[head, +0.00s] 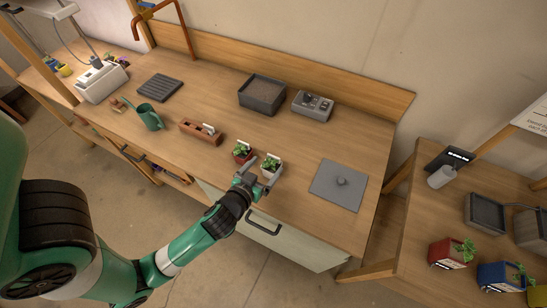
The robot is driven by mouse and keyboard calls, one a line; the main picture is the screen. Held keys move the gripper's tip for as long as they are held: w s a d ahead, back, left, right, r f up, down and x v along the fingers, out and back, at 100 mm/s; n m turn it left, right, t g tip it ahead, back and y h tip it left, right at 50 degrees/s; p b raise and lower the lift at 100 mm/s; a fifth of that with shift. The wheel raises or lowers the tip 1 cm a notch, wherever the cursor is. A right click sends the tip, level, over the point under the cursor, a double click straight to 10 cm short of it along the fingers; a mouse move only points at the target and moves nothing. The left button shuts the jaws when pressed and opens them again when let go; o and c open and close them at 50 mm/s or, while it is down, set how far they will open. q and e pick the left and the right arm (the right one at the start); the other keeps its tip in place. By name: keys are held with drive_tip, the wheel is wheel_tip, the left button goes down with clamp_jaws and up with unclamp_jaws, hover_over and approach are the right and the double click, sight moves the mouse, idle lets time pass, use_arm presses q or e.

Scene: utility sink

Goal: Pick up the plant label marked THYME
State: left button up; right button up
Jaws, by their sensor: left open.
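Small white labels stand among the plants and in a brown trough. One is in the red pot (240,156), one in the white pot (269,172), and one in the trough (199,136). The lettering is too small to read, so I cannot tell which label says THYME. My left gripper (251,174) is open at the bench's front edge, just in front of the red pot and left of the white pot. It looks empty; I cannot tell whether it touches either pot. My right gripper is not in view.
A green watering can (151,118), a dark soil tray (262,96), a grey control box (312,106) and a grey plate with a knob (341,186) are on the wooden bench (225,88). The bench is clear behind the pots. More potted plants stand on the right table.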

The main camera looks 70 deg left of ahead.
sight(274, 156)
use_arm(q)
drive_tip(key=x, duration=0.9)
drive_tip(key=shift+w+a+r+p, duration=0.2)
drive_tip(key=shift+w+p, duration=0.05)
drive_tip(key=shift+p, duration=0.05)
drive_tip(key=c, duration=1.4)
drive_tip(key=shift+r+p, duration=0.4)
drive_tip(key=shift+r, duration=0.05)
drive_tip(key=s+d+r+p, duration=0.3)
drive_tip(key=s+r+p, duration=0.9)
drive_tip(key=s+p, duration=0.1)
drive_tip(key=shift+s+d+p, duration=0.25)
drive_tip(key=shift+s+p, duration=0.05)
drive_tip(key=shift+p, duration=0.4)
